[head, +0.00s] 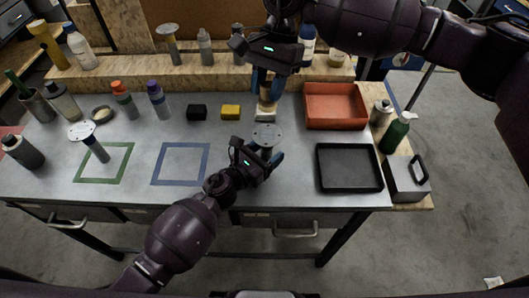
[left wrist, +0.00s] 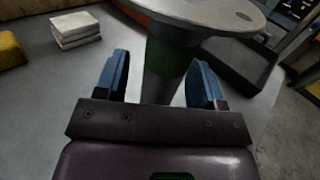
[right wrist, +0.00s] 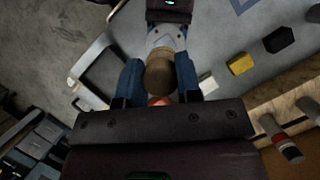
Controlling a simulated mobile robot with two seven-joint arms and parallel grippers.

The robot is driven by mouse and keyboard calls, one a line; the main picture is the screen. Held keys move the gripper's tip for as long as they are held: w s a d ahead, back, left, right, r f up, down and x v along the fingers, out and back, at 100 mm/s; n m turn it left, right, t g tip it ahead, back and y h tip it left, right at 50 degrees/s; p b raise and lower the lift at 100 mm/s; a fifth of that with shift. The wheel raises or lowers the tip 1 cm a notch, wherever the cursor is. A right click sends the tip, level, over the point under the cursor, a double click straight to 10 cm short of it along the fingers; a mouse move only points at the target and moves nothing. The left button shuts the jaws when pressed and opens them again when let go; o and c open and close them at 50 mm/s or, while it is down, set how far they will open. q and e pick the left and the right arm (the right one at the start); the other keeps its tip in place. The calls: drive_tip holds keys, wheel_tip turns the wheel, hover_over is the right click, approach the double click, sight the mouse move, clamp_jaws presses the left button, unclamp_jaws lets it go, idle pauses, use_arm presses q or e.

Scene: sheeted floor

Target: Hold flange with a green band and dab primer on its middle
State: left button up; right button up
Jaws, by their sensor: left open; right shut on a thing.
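The flange with a green band (left wrist: 168,58) stands upright between the blue fingers of my open left gripper (left wrist: 162,88). There is a visible gap at the fingers. Its pale grey round disc (head: 266,135) is on top in the head view, with my left gripper (head: 263,153) low around its stem. My right gripper (head: 268,78) is shut on a tan, brush-like tool (right wrist: 160,70), held behind and above the flange, apart from its disc. The tool's far end is hard to make out.
Another flange (head: 82,130) is at the green square (head: 78,178); a third (head: 168,30) is on the back shelf. Black (head: 197,112) and yellow (head: 231,112) blocks and a white block (left wrist: 75,30) are nearby. An orange bin (head: 335,88) and black tray (head: 348,185) stand right. The blue square (head: 181,184) is empty.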

use_arm(q)
drive_tip(key=c, duration=1.1)
